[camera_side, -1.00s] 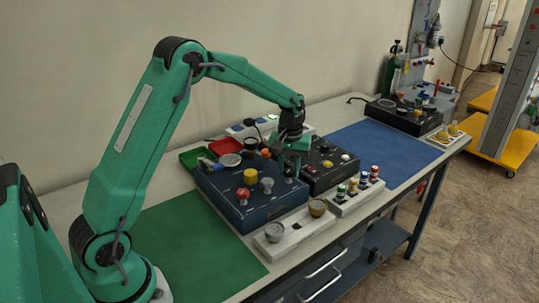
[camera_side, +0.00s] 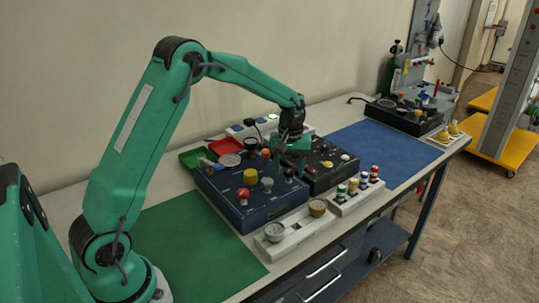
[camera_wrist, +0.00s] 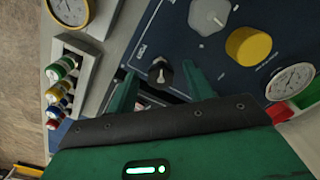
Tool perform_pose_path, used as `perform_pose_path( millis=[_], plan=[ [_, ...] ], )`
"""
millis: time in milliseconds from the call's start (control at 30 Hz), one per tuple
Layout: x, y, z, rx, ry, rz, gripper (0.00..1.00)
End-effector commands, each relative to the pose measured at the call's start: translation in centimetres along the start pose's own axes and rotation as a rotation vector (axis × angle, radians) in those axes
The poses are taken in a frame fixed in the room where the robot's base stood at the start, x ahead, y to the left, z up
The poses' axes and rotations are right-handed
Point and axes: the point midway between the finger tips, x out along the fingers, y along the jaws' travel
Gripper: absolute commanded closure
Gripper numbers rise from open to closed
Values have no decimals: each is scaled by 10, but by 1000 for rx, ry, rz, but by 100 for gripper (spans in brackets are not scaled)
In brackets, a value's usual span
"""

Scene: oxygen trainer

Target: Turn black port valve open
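The black port valve (camera_wrist: 158,75) is a small dark knob with a pale mark on the dark blue panel (camera_wrist: 245,15), beside the printed word PORT in the wrist view. My gripper (camera_wrist: 158,68) is open, with one green finger on each side of the knob. Gaps show between the knob and both fingers in this view, so I see no grip on it. In the side view my gripper (camera_side: 294,168) points down over the right part of the blue panel (camera_side: 222,193). The knob is hard to make out there.
A yellow knob (camera_wrist: 249,46), a grey knob (camera_wrist: 209,15) and a white gauge (camera_wrist: 291,82) are close by on the panel. A black box (camera_side: 325,172) stands just right of it. A strip with gauges (camera_side: 293,231) lies in front.

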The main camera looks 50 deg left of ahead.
Motion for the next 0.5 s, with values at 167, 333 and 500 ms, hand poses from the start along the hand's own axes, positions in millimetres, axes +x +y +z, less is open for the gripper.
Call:
perform_pose_path(
  millis=[167, 333, 500],
  plan=[
    [0, 0, 0, 1, 0, 0, 48],
    [-7, 0, 0, 1, 1, 1, 48],
    [-24, 0, -1, 1, 3, 2, 48]
  ],
)
